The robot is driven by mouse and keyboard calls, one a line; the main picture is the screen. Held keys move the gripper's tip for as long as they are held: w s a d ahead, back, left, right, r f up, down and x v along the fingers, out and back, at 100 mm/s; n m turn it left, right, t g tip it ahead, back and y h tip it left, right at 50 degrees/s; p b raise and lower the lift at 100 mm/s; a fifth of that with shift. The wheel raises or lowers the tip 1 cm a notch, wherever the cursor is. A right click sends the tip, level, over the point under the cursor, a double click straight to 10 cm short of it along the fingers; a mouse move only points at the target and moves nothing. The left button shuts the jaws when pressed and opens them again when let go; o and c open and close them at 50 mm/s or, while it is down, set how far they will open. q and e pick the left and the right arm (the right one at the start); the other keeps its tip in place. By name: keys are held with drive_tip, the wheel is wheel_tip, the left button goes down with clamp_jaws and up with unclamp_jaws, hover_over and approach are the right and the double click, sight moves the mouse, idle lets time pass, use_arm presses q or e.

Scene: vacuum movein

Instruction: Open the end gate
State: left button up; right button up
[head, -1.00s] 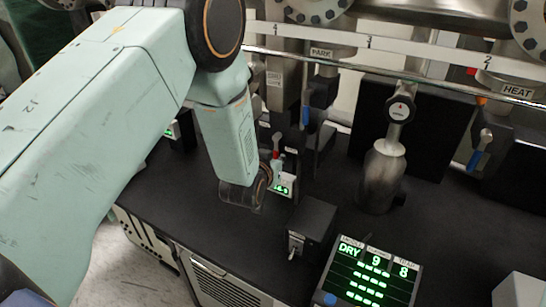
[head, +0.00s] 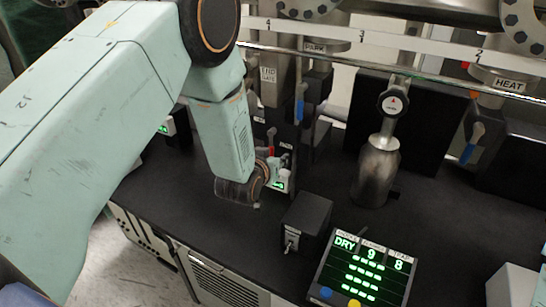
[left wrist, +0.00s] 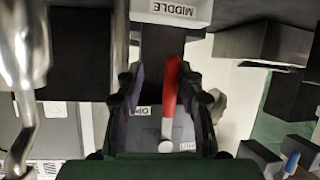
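My left gripper (left wrist: 165,100) is open, with one dark finger on each side of the red handle. There are gaps on both sides, so the handle is not clamped. In the head view my wrist hides most of the gripper. My right gripper is not in view.
A MIDDLE label (left wrist: 175,8) sits above the lever. A small black switch box (head: 305,217) and a lit green panel (head: 362,268) stand near my wrist. A steel cylinder (head: 376,172) stands to the right. A horizontal rail (head: 400,75) crosses behind. Blue-handled levers hang nearby.

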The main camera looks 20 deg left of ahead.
use_arm(q)
drive_tip(key=shift+a+r, duration=0.2)
drive_tip(key=shift+a, duration=0.1)
drive_tip(key=v, duration=1.2)
drive_tip(key=shift+w+f, duration=0.1)
